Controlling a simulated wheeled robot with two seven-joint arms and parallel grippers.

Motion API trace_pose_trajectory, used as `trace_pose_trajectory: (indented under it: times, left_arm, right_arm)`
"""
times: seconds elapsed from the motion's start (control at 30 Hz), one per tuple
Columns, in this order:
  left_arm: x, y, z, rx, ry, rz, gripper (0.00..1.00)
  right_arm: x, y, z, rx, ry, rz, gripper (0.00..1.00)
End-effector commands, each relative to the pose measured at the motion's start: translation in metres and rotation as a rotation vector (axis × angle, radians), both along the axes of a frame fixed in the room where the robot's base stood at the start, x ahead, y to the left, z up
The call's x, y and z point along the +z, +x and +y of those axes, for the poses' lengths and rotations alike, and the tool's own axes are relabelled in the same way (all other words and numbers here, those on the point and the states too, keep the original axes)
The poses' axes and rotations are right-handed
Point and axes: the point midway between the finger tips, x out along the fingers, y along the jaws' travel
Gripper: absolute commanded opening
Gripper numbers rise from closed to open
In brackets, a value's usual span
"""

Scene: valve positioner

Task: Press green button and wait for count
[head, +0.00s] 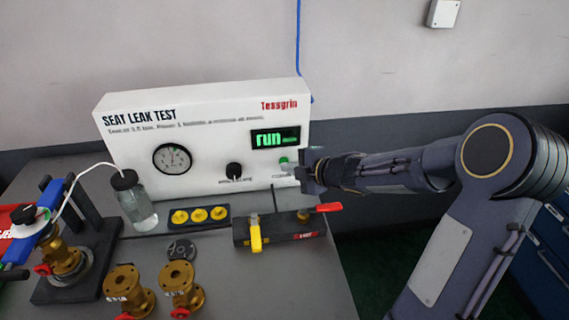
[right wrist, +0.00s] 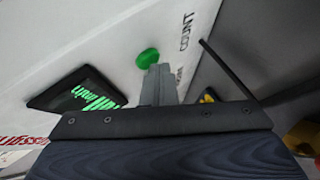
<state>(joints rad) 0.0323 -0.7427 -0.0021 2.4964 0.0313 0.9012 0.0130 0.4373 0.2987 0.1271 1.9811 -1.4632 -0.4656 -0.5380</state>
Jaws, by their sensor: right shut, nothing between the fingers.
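The green button (head: 283,160) is on the front of the white seat leak test box (head: 205,120), low at its right side, below the display (head: 275,138) that reads "run" in green. My right gripper (head: 294,170) is shut and empty, with its tips close to the panel just below and right of the button. In the right wrist view the green button (right wrist: 148,58) shows beside the tips of the shut fingers (right wrist: 158,75), near the word "COUNT"; I cannot tell if they touch. The display (right wrist: 80,98) also shows there. My left gripper is not in view.
A black block with a yellow handle (head: 256,235) and a red handle (head: 328,207) stands below my right gripper. A bottle with a tube (head: 137,205), brass valve bodies (head: 180,285) and a clamped valve (head: 62,262) stand to the left. Yellow caps (head: 199,214) lie in a tray.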

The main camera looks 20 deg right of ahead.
Motion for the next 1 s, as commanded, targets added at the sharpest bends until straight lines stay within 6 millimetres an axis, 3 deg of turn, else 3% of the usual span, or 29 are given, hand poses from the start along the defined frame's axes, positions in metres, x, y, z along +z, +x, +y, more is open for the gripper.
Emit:
trace_pose_trajectory:
  times: [0.77,1.0]
  left_arm:
    - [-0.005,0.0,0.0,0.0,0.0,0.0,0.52]
    - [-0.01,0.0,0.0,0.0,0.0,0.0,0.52]
  right_arm:
    - [0.0,-0.017,0.004,0.0,0.0,0.0,0.0]
    - [-0.001,-0.036,0.009,-0.002,0.001,0.0,0.0]
